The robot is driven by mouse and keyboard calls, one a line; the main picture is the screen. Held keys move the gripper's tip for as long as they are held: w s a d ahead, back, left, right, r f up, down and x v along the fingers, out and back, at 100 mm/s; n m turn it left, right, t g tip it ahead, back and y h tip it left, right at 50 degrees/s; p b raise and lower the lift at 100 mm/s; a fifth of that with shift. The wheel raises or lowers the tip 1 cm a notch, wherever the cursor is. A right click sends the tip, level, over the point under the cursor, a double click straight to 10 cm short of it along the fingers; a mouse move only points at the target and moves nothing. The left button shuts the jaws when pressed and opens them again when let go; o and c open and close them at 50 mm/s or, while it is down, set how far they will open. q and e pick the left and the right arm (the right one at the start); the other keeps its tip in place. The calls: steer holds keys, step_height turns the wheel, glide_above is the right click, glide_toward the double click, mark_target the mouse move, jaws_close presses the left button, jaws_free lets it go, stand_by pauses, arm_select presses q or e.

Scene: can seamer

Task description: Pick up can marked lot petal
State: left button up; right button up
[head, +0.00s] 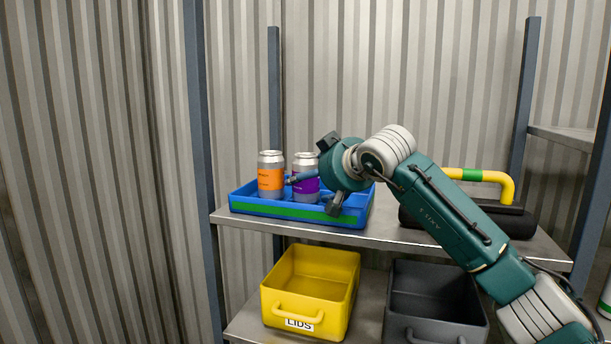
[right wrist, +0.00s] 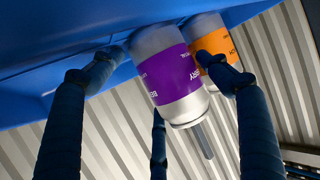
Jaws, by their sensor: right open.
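Two silver cans stand in the blue tray (head: 284,211), one with an orange label (head: 270,178) and one with a purple label (head: 306,188). The lot words are too small to read for certain. My right gripper (head: 300,182) is open at the purple can, reaching in from the right with one finger across its front. In the right wrist view, the purple can (right wrist: 170,77) lies between the spread fingers of my right gripper (right wrist: 164,84). The orange can (right wrist: 213,48) is just behind, partly hidden by a finger. My left gripper is not in view.
The tray stands on the upper grey shelf (head: 385,235). A black object with a yellow and green handle (head: 480,175) is to the right. Below are a yellow bin (head: 308,285) labelled LIDS and a dark grey bin (head: 434,300). A shelf post (head: 201,150) rises left of the tray.

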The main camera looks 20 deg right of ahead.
steer(key=shift+s, duration=0.1)
steer(key=shift+c, duration=0.5)
steer(key=c, duration=1.1)
steer(key=shift+r, duration=0.15)
